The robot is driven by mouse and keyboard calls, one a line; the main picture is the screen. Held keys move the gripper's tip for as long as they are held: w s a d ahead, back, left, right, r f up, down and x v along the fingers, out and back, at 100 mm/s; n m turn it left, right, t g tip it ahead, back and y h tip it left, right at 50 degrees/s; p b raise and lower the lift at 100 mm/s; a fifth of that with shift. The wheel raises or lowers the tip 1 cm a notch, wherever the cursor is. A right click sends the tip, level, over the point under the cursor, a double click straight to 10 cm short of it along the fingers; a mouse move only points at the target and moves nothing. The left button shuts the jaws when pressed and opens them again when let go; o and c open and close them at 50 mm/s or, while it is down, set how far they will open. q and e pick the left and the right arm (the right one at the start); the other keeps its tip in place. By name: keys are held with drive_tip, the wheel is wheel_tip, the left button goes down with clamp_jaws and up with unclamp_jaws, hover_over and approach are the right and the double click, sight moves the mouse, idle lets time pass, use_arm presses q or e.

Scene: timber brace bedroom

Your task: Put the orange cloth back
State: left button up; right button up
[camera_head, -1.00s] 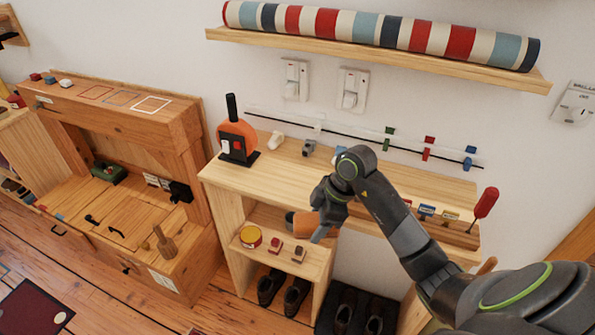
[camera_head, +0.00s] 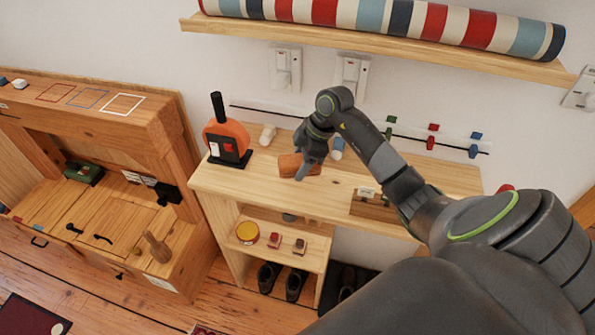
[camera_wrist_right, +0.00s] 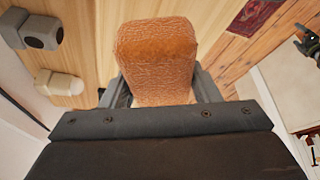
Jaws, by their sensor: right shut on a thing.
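The orange cloth (camera_head: 289,165) is a rolled or folded, textured bundle. My right gripper (camera_head: 303,172) is shut on it, at or just above the top of the pale wooden shelf unit (camera_head: 232,185); I cannot tell whether it touches the wood. In the right wrist view the cloth (camera_wrist_right: 156,50) sticks out between the fingers, which are partly hidden behind it. My left gripper does not show in the head view. A small dark part at the right edge of the wrist view is too unclear to name.
An orange bottle-shaped object (camera_head: 226,137) on a black stand is left of the cloth. A wall shelf (camera_head: 380,47) with a striped roll is above. Several coloured hooks line the wall rail.

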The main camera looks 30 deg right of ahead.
sight(299, 183)
drive_tip(key=shift+s+f, duration=0.1)
drive_tip(key=shift+f, duration=0.65)
drive_tip(key=f, duration=0.3)
drive_tip(key=shift+w+f+p, duration=0.25)
drive_tip(key=shift+f+p, duration=0.05)
drive_tip(key=shift+f, duration=0.1)
drive_tip(key=o, duration=0.9)
use_arm(q)
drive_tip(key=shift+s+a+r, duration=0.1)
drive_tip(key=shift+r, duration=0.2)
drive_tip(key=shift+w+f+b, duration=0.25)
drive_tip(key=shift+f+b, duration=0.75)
drive_tip(key=shift+b, duration=0.1)
use_arm(e)
drive_tip(key=v, duration=1.2)
drive_tip(key=shift+s, duration=0.1)
